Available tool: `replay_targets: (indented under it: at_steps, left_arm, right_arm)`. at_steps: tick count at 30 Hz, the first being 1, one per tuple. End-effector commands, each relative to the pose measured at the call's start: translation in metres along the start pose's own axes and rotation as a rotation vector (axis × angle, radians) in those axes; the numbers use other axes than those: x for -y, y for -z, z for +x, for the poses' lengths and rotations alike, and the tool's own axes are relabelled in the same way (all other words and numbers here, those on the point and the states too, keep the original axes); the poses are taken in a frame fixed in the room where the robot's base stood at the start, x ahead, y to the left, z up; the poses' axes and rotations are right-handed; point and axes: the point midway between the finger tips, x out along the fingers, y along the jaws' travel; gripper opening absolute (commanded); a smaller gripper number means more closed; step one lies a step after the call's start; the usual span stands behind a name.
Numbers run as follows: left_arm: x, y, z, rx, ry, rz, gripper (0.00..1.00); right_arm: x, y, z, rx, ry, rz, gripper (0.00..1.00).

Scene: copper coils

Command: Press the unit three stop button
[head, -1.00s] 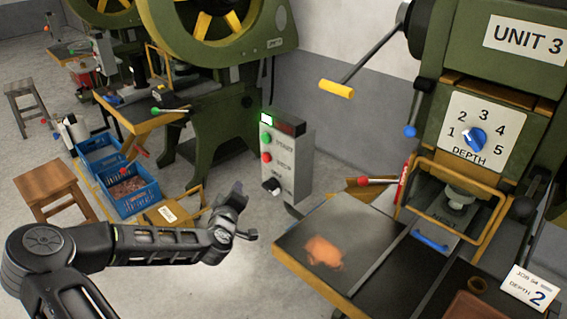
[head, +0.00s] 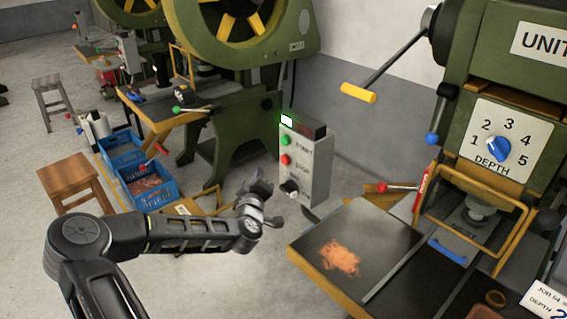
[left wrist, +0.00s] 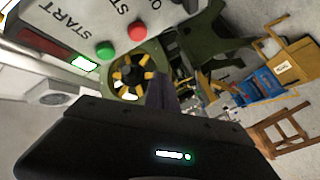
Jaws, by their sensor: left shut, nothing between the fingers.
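The grey control box (head: 318,165) stands beside the Unit 3 press. Its red stop button (head: 286,160) sits below the green start button (head: 285,140) and above a black knob (head: 289,188). In the left wrist view, the red button (left wrist: 137,32) and the green button (left wrist: 105,49) show close on the tilted panel. My left gripper (head: 262,198) is shut and empty, in front of the box and lower left of the red button in the picture. It appears apart from the button. Its fingers (left wrist: 160,90) show in the left wrist view. My right gripper is out of view.
The Unit 3 press (head: 478,75) stands at the right, with a dark worktable (head: 385,225) holding copper-coloured scrap (head: 340,257). Blue crates (head: 150,195) and a wooden stool (head: 75,180) stand at the left. Another green press (head: 235,100) is behind. Floor between is clear.

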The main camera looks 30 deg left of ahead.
Motion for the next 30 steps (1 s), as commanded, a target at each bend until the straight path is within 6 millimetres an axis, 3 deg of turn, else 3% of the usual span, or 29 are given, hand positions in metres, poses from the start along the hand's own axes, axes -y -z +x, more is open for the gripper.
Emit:
replay_targets:
  at_steps: [15, 30]
  left_arm:
    - [-0.029, -0.03, 0.041, 0.001, 0.0, 0.0, 0.0]
    - [-0.031, -0.031, 0.043, 0.001, 0.001, -0.001, 0.0]
  right_arm:
    - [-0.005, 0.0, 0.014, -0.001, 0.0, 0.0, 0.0]
    - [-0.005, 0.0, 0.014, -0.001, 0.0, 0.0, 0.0]
